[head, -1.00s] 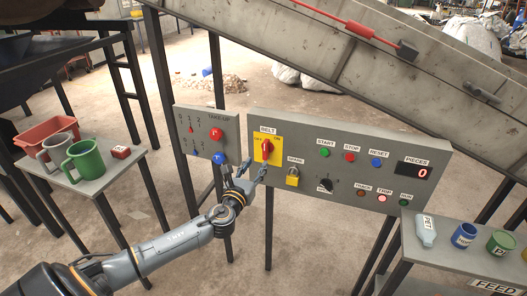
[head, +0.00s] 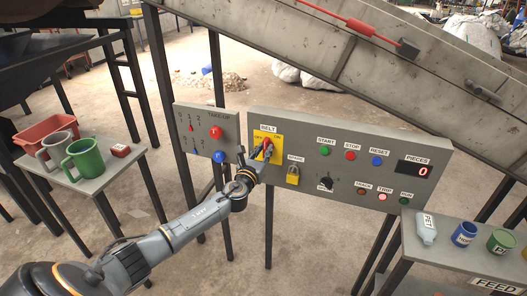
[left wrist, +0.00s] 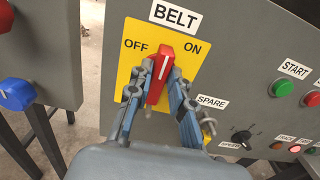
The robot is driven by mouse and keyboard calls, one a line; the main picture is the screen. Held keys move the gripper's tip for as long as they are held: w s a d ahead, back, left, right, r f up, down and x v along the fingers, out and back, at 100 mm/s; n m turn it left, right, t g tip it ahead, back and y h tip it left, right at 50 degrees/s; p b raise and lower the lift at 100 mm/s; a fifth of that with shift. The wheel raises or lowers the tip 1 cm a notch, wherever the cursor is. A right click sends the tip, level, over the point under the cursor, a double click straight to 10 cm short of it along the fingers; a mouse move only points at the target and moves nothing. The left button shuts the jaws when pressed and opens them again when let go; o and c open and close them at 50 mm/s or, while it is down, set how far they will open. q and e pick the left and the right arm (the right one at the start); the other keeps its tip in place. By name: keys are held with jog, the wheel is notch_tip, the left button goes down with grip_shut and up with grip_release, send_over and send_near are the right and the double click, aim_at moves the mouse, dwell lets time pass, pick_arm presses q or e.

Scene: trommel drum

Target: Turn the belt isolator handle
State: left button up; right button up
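The belt isolator is a red handle (left wrist: 161,77) with a white line, on a yellow plate (left wrist: 133,67) marked OFF and ON under a BELT label. The handle points up between the two words. In the head view the yellow plate (head: 277,143) is at the left end of the grey panel, its handle mostly covered by my gripper. My left gripper (left wrist: 154,84) is open, with one blue-grey finger on each side of the handle. A narrow gap shows at the left finger; the right finger is very close to the handle, and contact is unclear. My right gripper is not in view.
A TAKE-UP panel (head: 206,132) with red and blue knobs stands to the left. START (head: 324,152) and STOP (head: 350,156) buttons are further right. The counter (head: 415,170) reads 0.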

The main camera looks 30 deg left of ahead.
pick_arm(q)
grip_shut()
jog(key=shift+n, duration=0.4)
jog(key=n+b, duration=0.1)
jog(key=n, duration=0.2)
jog(key=shift+a+f+n, duration=0.1)
jog(key=shift+n, duration=0.2)
jog(key=n+b, duration=0.1)
jog(key=n, duration=0.2)
jog(key=shift+a+n, duration=0.1)
jog(key=shift+n, duration=0.2)
jog(key=shift+s+a+f+n+b, duration=0.15)
jog(key=shift+n+b, duration=0.1)
jog(key=shift+n, duration=2.25)
jog(key=shift+w+f+n+b, duration=0.1)
jog(key=shift+n+b, duration=0.15)
jog(key=shift+n, duration=2.25)
